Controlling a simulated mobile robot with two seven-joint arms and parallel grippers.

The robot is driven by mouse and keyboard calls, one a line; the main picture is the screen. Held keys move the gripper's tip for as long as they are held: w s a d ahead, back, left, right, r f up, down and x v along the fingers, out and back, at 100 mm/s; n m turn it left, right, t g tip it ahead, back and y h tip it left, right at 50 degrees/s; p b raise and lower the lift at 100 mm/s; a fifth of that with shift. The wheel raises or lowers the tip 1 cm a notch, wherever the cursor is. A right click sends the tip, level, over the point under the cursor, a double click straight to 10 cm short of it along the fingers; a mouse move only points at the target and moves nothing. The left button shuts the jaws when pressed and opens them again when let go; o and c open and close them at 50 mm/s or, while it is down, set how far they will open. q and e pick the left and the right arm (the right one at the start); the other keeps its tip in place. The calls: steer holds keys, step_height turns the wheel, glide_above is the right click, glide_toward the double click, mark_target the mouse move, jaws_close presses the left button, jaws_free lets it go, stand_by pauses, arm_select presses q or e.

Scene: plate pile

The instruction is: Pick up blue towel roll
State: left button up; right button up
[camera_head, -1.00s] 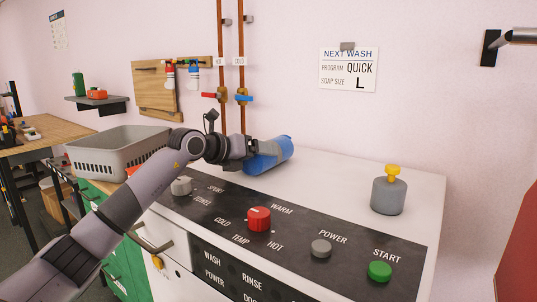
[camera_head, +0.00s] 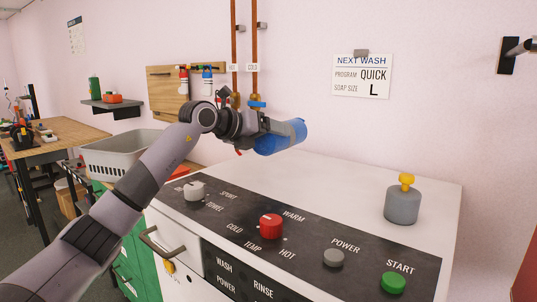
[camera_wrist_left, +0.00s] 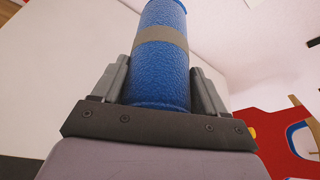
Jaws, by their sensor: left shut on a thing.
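The blue towel roll (camera_head: 283,137) is a blue cylinder held above the back of the white washer top (camera_head: 330,172). My left gripper (camera_head: 255,132) is shut on its near end. In the left wrist view the roll (camera_wrist_left: 160,75) stands between the two grey fingers (camera_wrist_left: 160,90), with a tan band around it. Its near end is hidden by the gripper body. In the head view my left arm reaches in from the lower left and covers part of the control panel. My right gripper does not show.
A grey cylinder with a yellow knob (camera_head: 402,204) stands on the right of the washer top. The front panel has a red dial (camera_head: 271,226) and a green button (camera_head: 392,282). A grey basket (camera_head: 122,157) is at the left. Pipes run up the wall behind my gripper.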

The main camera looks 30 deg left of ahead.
arm_select(q)
step_height(320, 180, up, 14)
steer(key=p, duration=0.1)
steer(key=shift+f+p, duration=0.25)
steer(key=shift+p, duration=0.05)
